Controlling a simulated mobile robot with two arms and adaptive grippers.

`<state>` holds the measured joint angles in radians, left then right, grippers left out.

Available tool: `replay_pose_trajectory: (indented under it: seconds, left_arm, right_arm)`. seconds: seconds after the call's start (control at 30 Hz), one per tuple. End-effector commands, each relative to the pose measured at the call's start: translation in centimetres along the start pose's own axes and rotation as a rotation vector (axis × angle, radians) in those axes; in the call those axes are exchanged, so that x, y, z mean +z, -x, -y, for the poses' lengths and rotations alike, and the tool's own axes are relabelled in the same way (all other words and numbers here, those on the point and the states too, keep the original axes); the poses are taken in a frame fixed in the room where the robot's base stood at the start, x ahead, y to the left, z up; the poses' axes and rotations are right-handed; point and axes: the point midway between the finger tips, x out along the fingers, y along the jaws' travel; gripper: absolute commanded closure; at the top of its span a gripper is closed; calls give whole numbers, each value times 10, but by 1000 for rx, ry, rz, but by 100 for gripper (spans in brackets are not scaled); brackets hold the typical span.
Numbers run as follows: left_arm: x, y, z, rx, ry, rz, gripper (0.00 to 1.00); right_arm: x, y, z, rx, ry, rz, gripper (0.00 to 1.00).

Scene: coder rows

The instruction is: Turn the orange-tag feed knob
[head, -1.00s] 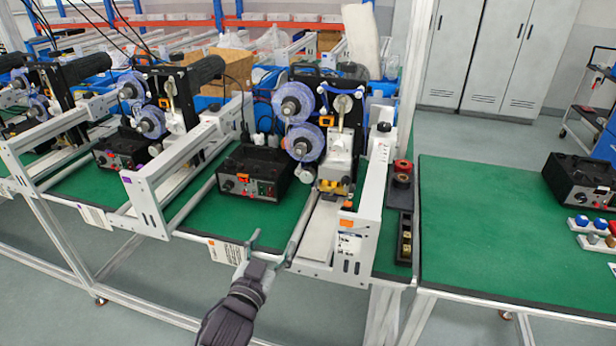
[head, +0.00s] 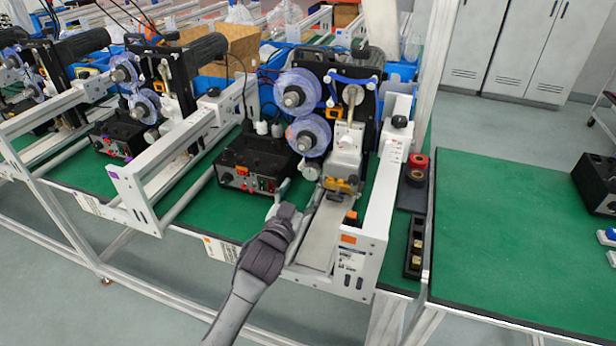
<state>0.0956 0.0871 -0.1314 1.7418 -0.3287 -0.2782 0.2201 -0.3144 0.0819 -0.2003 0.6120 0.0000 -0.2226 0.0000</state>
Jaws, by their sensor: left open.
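A black control box (head: 257,163) stands on the green bench mat, with an orange tag (head: 242,171) on its front. A small round knob (head: 227,177) sits at the left of that front panel, and a red switch shows at the right. My left gripper (head: 296,197) is open and empty, in front of the box's right end and beside the labelling machine's lower rail. It is right of the knob and apart from it. The knob is not covered. My right gripper is not in view.
The labelling machine (head: 345,125) with blue-white reels stands right of the box. Its white side frame (head: 365,235) also has an orange tag. A similar box (head: 118,138) with a purple tag is at the left. The right bench mat (head: 510,235) is mostly clear.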

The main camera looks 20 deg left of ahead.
Motion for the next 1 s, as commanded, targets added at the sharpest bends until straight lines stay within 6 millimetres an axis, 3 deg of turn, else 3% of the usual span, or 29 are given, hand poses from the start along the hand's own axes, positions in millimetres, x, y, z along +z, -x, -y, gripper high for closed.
replay_pose_trajectory:
  seconds: [0.1,0.3,0.7,1.0]
  left_arm:
    - [-1,-24,0,0,0,-1,31]
    - [-1,-48,0,0,-1,-2,31]
    - [0,-55,0,0,0,-1,31]
    - [0,-55,0,0,0,-1,81]
  right_arm:
    - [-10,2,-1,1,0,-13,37]
    - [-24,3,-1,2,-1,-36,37]
    - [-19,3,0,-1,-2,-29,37]
    - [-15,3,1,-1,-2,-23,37]
